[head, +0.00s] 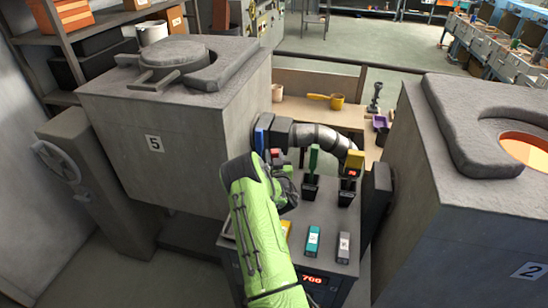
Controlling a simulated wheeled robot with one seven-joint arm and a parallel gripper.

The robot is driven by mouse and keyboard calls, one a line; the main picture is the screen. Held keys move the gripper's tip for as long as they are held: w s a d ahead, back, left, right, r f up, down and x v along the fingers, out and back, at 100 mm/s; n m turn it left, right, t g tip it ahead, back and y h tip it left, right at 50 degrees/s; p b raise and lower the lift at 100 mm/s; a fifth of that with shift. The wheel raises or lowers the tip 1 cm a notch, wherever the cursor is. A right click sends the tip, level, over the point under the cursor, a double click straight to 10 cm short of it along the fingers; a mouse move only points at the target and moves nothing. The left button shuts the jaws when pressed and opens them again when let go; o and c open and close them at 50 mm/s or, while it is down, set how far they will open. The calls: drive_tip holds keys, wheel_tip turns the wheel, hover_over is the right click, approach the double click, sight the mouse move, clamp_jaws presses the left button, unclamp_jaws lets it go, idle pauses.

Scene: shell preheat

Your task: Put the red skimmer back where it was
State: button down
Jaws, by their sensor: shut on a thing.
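My gripper (286,186) is at the end of my green arm, over the left side of the dark console (330,215). It is shut on the red skimmer (277,154), whose small red end shows just beyond it. My arm hides most of the fingers and the lower part of the skimmer. I cannot tell whether it touches a holder. A green-handled tool (313,158) and a yellow-handled tool (353,163) stand upright in black holders to the right. A blue-topped piece (260,141) is behind, to the left.
Furnace 5 (153,143) stands close on the left, furnace 2 (529,271) on the right. Teal (313,241) and grey (343,247) labelled blocks lie on the console front, above a red display (312,278). A curved pipe (315,136) runs behind the tools.

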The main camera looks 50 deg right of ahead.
drive_tip(key=c, duration=0.8)
unclamp_jaws()
drive_tip(key=shift+o, duration=0.2)
